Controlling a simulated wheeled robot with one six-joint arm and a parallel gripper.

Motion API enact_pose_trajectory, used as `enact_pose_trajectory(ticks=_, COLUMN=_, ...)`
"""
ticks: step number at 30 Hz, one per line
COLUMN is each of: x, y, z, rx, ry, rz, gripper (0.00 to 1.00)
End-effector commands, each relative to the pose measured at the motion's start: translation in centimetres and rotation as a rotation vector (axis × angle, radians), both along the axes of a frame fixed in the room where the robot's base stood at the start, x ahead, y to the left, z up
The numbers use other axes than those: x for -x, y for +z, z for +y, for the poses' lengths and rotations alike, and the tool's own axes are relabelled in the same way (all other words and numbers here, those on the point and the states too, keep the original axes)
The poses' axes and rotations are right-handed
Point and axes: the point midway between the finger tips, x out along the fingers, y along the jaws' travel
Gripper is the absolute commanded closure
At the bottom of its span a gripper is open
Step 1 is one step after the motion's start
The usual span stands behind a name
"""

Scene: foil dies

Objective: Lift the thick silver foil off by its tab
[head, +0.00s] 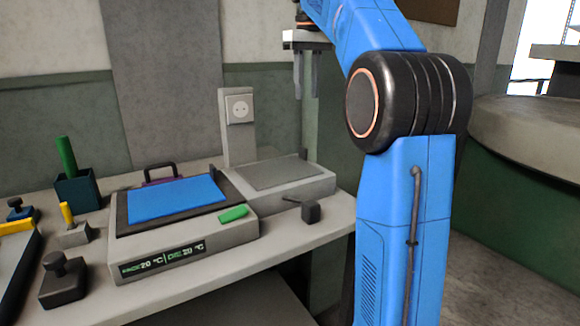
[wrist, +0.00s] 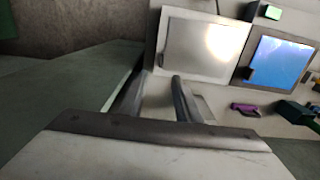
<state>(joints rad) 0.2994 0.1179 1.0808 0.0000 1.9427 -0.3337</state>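A flat silver-grey sheet (head: 285,173), which I take as the thick silver foil, lies on the pale block at the right end of the bench. In the wrist view the silver sheet (wrist: 190,48) has a bright glare spot. A thin dark upright piece (head: 303,154) stands at the block's back right corner. My gripper (head: 307,92) is raised well above and behind the block, fingers down. Its two fingers are apart with nothing between them, as the wrist view also shows (wrist: 160,80).
A blue sheet (head: 178,199) lies on the larger unit left of the block; its display reads 20 °C twice. A socket post (head: 238,125) stands behind.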

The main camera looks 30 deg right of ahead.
Motion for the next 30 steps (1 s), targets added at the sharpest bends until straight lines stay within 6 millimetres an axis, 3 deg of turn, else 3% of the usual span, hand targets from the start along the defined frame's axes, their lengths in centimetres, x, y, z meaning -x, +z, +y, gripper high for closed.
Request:
enact_pose_trajectory(ticks=18, x=0.1, y=-9.9, z=0.1, rx=-0.001, ry=0.000, rz=0.002, gripper=0.70)
enact_pose_trajectory(ticks=30, x=0.1, y=-13.1, z=0.2, rx=-0.001, ry=0.000, rz=0.002, gripper=0.70)
